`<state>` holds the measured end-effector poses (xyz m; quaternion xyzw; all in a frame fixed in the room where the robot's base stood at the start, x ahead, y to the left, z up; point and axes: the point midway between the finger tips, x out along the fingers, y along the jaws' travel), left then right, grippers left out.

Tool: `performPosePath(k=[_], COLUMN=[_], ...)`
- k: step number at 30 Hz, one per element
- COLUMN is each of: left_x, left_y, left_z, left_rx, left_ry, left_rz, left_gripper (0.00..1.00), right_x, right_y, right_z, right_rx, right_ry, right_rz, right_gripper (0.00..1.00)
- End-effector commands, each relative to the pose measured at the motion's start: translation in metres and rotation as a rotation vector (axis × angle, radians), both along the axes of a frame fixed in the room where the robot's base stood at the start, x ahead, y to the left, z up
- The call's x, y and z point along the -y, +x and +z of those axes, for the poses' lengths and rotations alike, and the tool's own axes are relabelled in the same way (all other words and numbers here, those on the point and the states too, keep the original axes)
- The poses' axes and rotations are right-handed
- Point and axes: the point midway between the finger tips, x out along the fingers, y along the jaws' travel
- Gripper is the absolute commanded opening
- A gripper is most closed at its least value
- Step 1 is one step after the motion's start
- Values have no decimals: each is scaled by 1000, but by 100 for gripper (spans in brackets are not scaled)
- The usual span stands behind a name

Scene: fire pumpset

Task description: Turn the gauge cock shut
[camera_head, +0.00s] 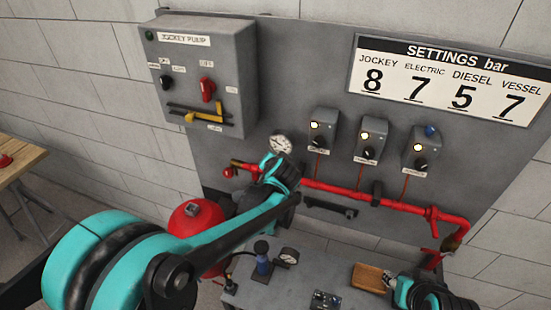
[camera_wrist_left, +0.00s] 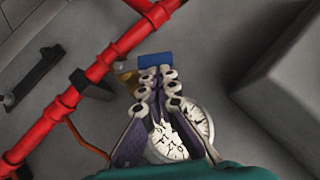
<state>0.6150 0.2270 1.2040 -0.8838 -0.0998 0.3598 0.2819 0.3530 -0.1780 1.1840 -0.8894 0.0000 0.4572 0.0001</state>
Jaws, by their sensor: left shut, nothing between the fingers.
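A white round gauge (camera_head: 281,143) stands above the red pipe in the head view. My left gripper (camera_head: 277,168) is just below it, with its fingertips hidden by the wrist. In the left wrist view the left gripper (camera_wrist_left: 160,73) is shut and empty. Just past its tips is a blue block-shaped part (camera_wrist_left: 155,61) beside a brass fitting (camera_wrist_left: 129,80). It looks like the cock's handle, and I cannot tell whether the tips touch it. A dial (camera_wrist_left: 200,118) shows behind the fingers. My right gripper (camera_head: 392,283) is low at the right, its finger state unclear.
The red pipe (camera_head: 340,189) runs along the grey panel. A jockey pump box (camera_head: 230,70) juts out at the left, and small switch boxes (camera_head: 371,138) sit at the right. The bench (camera_head: 300,265) below holds a blue bottle-like item (camera_head: 262,262) and a wooden block (camera_head: 368,277).

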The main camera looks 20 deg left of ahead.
Motion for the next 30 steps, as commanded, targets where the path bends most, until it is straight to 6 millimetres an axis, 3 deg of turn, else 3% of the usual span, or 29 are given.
performPosePath(k=[8,30], left_x=[-18,-33], left_y=[1,1], left_z=[-8,-25], left_rx=[-7,-10], left_ry=[-247,-236], left_rz=[4,-1], left_gripper=[0,0], right_x=[0,0], right_y=[0,0], right_z=[3,-10], right_rx=[0,0], right_ry=[0,0], right_rz=[0,0], right_gripper=[40,40])
